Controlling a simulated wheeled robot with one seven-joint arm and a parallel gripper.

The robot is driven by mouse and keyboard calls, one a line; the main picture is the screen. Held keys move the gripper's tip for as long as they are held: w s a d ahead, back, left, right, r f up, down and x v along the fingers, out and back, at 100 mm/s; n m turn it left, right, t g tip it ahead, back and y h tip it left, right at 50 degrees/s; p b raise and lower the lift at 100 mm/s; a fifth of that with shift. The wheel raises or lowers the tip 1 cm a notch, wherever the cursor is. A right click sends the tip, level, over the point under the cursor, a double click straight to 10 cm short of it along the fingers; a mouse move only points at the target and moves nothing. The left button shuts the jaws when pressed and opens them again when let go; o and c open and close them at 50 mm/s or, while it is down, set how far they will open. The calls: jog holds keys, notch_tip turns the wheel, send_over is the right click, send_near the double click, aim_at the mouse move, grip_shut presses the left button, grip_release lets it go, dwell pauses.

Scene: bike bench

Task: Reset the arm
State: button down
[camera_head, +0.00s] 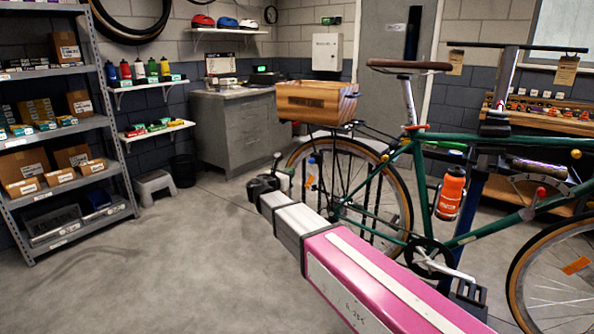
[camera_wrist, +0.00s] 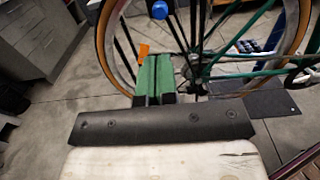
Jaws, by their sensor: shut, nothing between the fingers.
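My arm reaches out from the lower right of the head view, with my gripper (camera_head: 277,165) at its far end, in front of the bike's rear wheel. In the wrist view my gripper (camera_wrist: 157,62) shows two green-padded fingers side by side, closed together with nothing held between them. The green bike (camera_head: 398,160) stands on the right in the head view. Its rear wheel (camera_wrist: 107,50) fills the upper part of the wrist view, beyond the fingertips. I cannot tell how close the fingertips are to the wheel.
A wooden crate (camera_head: 316,102) sits over the rear wheel. An orange bottle (camera_head: 451,190) is on the frame. Grey shelving (camera_head: 110,133) stands left, with a step stool (camera_head: 155,183), a bin (camera_head: 183,170) and a cabinet (camera_head: 235,132) behind. The floor (camera_head: 170,265) at front left is clear.

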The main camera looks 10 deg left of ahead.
jog(key=s+d+f+m+g, duration=0.2)
jog(key=d+f+m+g, duration=0.45)
jog(key=d, duration=0.75)
jog(key=s+d+f+m+g, duration=0.1)
jog(key=d+f+m+g, duration=0.3)
jog(key=d+f+m, duration=0.65)
jog(key=s+d+f+m+g+y, duration=0.3)
jog(key=s+d+f+m, duration=0.2)
jog(key=d, duration=0.5)
jog(key=s+d+f+m+g+y, duration=0.3)
jog(key=s+d+f+m, duration=0.3)
jog(key=s+d+m, duration=0.3)
jog(key=shift+s+d+f+y, duration=0.15)
jog(key=shift+s+d+y, duration=0.4)
jog(key=shift+d, duration=0.5)
